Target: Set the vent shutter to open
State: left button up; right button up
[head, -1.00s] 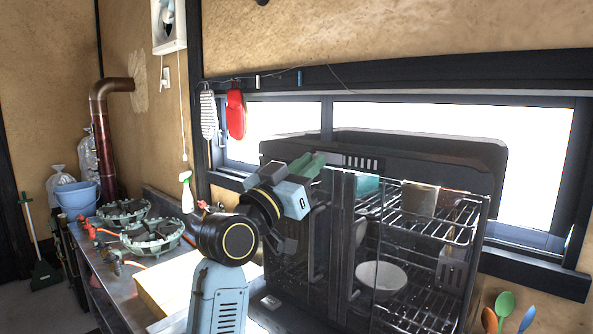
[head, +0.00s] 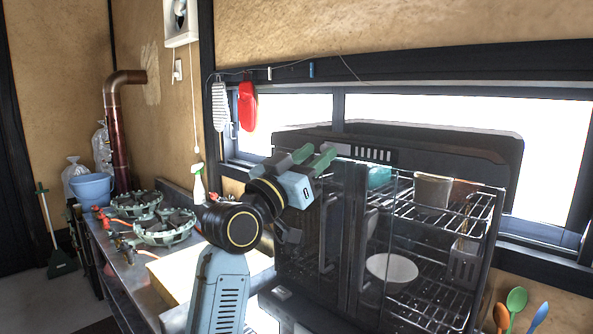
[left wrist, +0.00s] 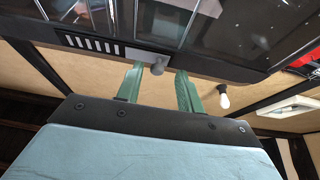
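The vent shutter is a row of slots (head: 375,154) in the dark top panel of the dish cabinet (head: 355,230). In the left wrist view the slots (left wrist: 88,44) show bright, with a grey plate and a round grey knob (left wrist: 157,68) beside them. My left gripper (head: 314,158) is at the cabinet's top, left of the slots in the head view. Its green fingers are apart in the left wrist view (left wrist: 159,88), one on each side of the knob. I cannot tell whether they touch it. The knob is hidden in the head view. My right gripper is not in view.
The cabinet's wire racks hold a white bowl (head: 391,270) and a beige cup (head: 433,190). A spray bottle (head: 198,183) and green burners (head: 163,230) stand on the left counter. A red mitt (head: 247,107) hangs by the window.

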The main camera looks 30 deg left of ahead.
pick_arm(q)
jog(key=b+v, duration=0.2)
jog(key=v, duration=1.1)
jog(key=shift+w, duration=0.1)
